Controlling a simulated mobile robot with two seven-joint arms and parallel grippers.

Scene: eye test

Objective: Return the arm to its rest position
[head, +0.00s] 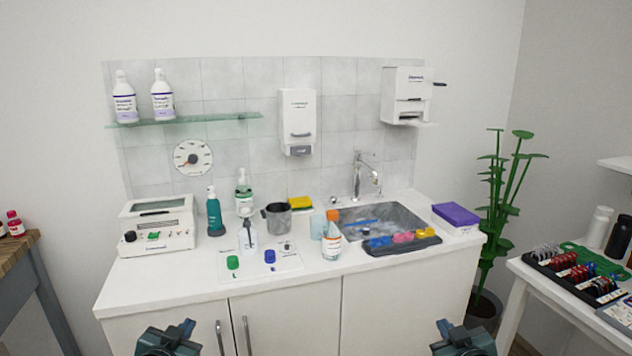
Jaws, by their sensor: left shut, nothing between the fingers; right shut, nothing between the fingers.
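My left gripper (168,340) shows at the bottom edge, left of centre, in front of the white cabinet. It is shut and empty. My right gripper (463,340) shows at the bottom edge, right of centre, near the right end of the cabinet. It is also shut and empty. Both are dark grey-green and apart from each other. Their lower parts and most of both arms are cut off by the frame's bottom edge. Neither gripper appears to touch anything.
Behind them is a white counter (165,287) with a sink (400,217), bottles, a metal cup (277,218) and a dark tray (402,246). A plant (492,220) and a side table (545,285) stand at right, a wooden table (22,245) at left.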

